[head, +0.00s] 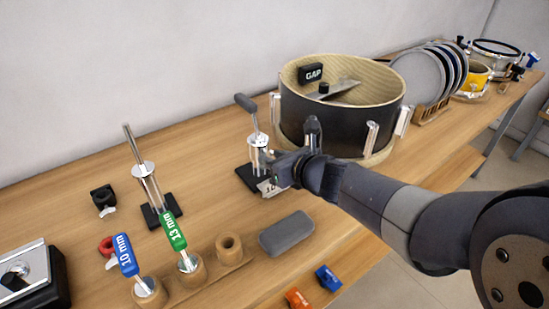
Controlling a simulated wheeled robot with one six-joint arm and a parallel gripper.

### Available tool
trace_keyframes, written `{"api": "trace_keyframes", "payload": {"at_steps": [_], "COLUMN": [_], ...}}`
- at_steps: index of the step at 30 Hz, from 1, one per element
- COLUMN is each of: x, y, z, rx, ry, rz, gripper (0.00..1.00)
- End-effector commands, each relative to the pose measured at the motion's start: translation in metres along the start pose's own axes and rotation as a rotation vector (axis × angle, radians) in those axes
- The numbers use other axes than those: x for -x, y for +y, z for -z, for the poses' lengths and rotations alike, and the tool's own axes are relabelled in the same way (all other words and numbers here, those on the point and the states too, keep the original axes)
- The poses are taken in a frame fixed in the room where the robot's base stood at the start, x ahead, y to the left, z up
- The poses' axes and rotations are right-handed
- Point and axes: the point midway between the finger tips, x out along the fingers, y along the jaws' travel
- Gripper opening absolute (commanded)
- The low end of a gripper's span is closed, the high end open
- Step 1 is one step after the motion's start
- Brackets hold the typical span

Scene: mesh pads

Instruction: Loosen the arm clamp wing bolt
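My gripper (272,181) reaches in from the right and sits at the lower part of a silver post stand with a black base plate (245,178). The stand's upper rod (254,122) ends in a grey handle or pad (245,102). A pale tag with partly hidden print shows by the fingertips. The fingers are small and dark, so I cannot tell whether they are open or shut, or touching the stand. I cannot make out a wing bolt there; the gripper hides part of the stand. A second post stand (151,185) with a tilted rod stands to the left.
A black drum shell (345,118) with a "GAP" block inside stands close behind my gripper. A blue 10 mm tool (124,255) and green 13 mm tool (173,231) stand in a wooden holder. A grey block (286,233) lies nearby. Discs (418,75) stand in a rack at back right.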

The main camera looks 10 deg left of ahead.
Motion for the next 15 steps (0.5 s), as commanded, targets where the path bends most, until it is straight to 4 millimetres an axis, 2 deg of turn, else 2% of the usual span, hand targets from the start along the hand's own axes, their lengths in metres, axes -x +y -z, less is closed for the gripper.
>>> {"api": "trace_keyframes", "payload": {"at_steps": [5,15], "x": [0.011,0.072], "y": [-0.001,-0.001], "z": [-0.002,-0.004], "rx": [0.001,0.001], "ry": [-0.002,-0.003], "rz": [0.001,0.004], "gripper": [0.29,0.29]}}
